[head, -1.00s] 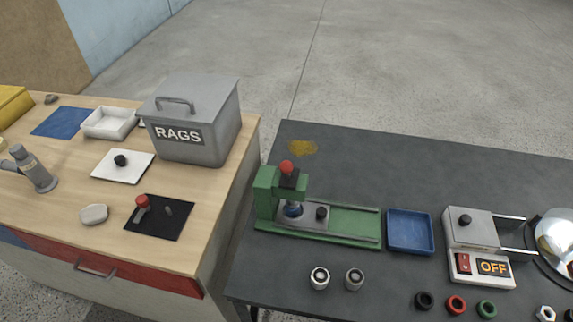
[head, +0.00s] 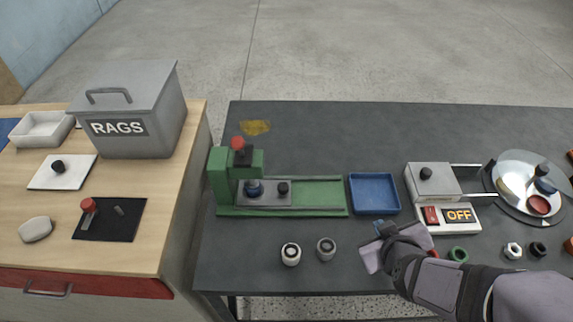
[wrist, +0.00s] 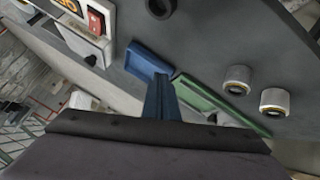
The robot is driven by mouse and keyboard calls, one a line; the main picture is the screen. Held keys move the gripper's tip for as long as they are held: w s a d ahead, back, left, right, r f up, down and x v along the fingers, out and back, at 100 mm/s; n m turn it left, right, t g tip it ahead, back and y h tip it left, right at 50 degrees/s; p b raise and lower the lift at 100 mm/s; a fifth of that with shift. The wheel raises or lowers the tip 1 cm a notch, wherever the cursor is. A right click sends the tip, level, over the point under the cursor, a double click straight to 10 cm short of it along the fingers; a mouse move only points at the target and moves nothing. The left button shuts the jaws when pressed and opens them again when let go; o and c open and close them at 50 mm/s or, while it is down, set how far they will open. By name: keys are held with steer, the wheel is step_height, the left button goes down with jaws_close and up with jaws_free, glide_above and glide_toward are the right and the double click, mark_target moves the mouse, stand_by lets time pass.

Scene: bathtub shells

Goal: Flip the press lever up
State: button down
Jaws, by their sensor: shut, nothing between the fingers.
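The green press (head: 219,180) stands at the left of the dark table. Its lever ends in a red ball knob (head: 238,143) on a short dark part at the top of the press head. Under the head, a grey sliding plate (head: 268,199) with a black knob sits on the green bed, with a blue piece on it. My gripper (head: 380,228) is shut and empty at the table's front, right of the press and well apart from it. In the wrist view its blue fingers (wrist: 160,100) are together; part of the green bed shows beyond them, and the lever is not visible.
A blue tray (head: 374,211) lies between press and gripper. Two grey cylinders (head: 291,254) (head: 326,249) stand in front of the press. A switch box (head: 447,218) reading OFF is at the right. The wooden bench with a RAGS bin (head: 128,125) is at the left.

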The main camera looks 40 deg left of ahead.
steer(key=s+a+r+n+t+y+b, duration=0.35)
steer(key=s+a+n+y, duration=0.25)
steer(key=s+a+n, duration=0.6)
steer(key=s+a+r+n+y+b, duration=0.1)
steer(key=s+a+r+n+y, duration=0.1)
steer(key=s, duration=0.4)
steer(key=s+a+r+n+y+b, duration=0.1)
steer(key=s+a+r+n+y, duration=0.1)
steer(key=s, duration=0.4)
step_height(320, 180, up, 2)
steer(key=shift+r+t+y, duration=0.2)
steer(key=shift+t+y, duration=0.25)
steer(key=shift+y, duration=0.45)
steer(key=shift+w, duration=0.1)
steer(key=p, duration=0.3)
glide_toward(239, 149)
steer(key=x, duration=0.4)
steer(key=shift+w+a, duration=0.2)
steer(key=shift+w, duration=0.05)
steer(key=shift+x, duration=0.95)
steer(key=shift+s, duration=0.1)
steer(key=shift+r+p, duration=0.1)
steer(key=shift+p, duration=0.35)
